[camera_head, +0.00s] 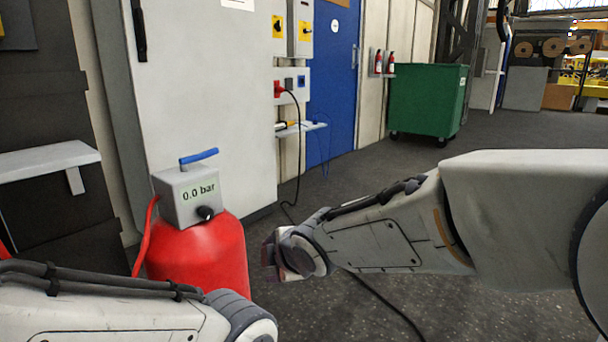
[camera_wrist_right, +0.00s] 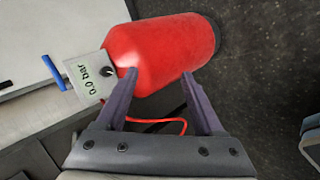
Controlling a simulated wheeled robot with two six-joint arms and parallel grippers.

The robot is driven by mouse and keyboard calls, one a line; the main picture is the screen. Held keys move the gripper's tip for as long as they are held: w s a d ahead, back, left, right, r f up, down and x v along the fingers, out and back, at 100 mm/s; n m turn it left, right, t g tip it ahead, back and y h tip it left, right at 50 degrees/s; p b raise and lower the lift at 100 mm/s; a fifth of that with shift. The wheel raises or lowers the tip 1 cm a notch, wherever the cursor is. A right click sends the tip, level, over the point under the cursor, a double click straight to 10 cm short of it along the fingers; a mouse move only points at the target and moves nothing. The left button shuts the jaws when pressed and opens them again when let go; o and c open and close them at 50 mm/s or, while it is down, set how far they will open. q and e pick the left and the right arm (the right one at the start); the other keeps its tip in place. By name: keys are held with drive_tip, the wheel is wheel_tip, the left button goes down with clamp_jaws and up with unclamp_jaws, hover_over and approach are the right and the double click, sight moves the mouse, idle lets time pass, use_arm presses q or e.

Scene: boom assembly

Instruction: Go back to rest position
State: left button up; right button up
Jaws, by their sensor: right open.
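A red tank (camera_head: 199,254) stands upright on the dark floor, left of centre in the head view. On its top is a grey gauge box (camera_head: 187,195) reading 0.0 bar, with a black knob and a blue lever (camera_head: 199,157). My right gripper (camera_head: 270,257) is to the right of the tank. In the right wrist view my right gripper (camera_wrist_right: 165,88) is open and empty, with its two fingers towards the tank (camera_wrist_right: 165,50) and nothing held between them. My left arm comes in at the lower left; its gripper is out of view.
A red hose (camera_head: 145,237) runs down from the gauge box. A grey cabinet (camera_head: 205,90) stands behind the tank, and a white shelf (camera_head: 45,161) is at the left. A black cable lies on the floor. A green bin (camera_head: 428,100) stands farther back, with open floor in front of it.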

drive_tip(key=s+d+r+m+g+h+p, duration=0.1)
drive_tip(key=s+d+r+m+g+p, duration=0.25)
drive_tip(key=s, duration=0.55)
drive_tip(key=s+d+m+g+h+p, duration=0.2)
drive_tip(key=s+d+m+p, duration=0.3)
drive_tip(key=s, duration=0.4)
drive_tip(key=s+d+r+m+g+h+p, duration=0.1)
drive_tip(key=s+d+r+m+g+p, duration=0.15)
drive_tip(key=s+m+p, duration=0.55)
use_arm(q)
wheel_tip(320, 180, up, 51)
drive_tip(key=p, duration=3.2)
use_arm(e)
wheel_tip(320, 180, up, 35)
drive_tip(key=n, duration=0.2)
drive_tip(key=shift+s+d+g, duration=0.3)
drive_tip(key=shift+s+d, duration=0.05)
